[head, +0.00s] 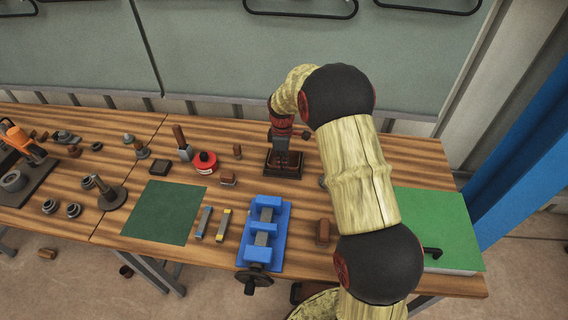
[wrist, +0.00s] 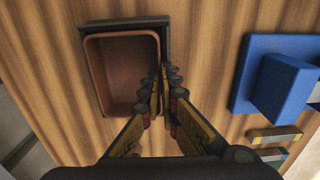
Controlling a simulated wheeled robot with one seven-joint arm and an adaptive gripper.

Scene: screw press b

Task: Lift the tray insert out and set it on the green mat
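The tray insert (wrist: 122,72) is a reddish-brown, open and empty rectangular tub in the wrist view. It sits inside a dark tray frame (wrist: 95,82). In the head view the dark tray (head: 271,168) stands mid-table, mostly under my gripper (head: 281,152), and the insert is hard to make out there. In the wrist view my gripper (wrist: 163,75) has its fingertips close together at the right wall of the insert, one on either side of the wall. I cannot tell whether they press on it. The dark green mat (head: 160,212) lies flat and bare to the left.
A red round can (head: 205,162) and small brown blocks lie left of the tray. A bright green-topped box (head: 445,215) is at the right end.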

